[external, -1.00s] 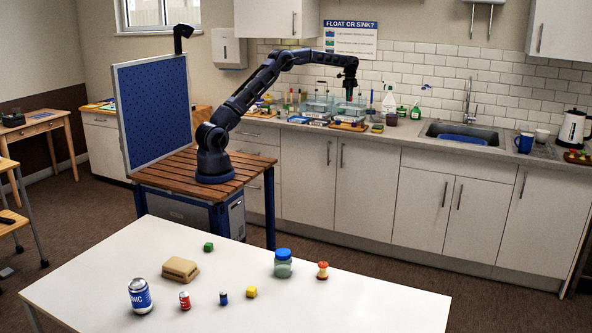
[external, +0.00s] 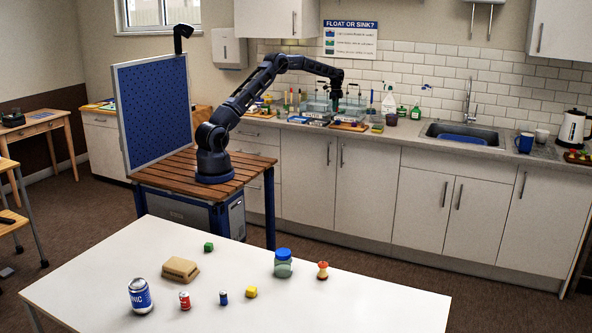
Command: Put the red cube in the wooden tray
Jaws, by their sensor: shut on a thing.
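My gripper (external: 336,106) is over the back counter, in front of the tiled wall. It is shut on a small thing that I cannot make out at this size. A wooden tray (external: 349,127) lies on the counter just below and to the right of my gripper, with small items on or beside it. I cannot clearly pick out the red cube; it may be hidden at the jaws or among the small counter items.
Clear tubs (external: 318,107) stand close to my gripper.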

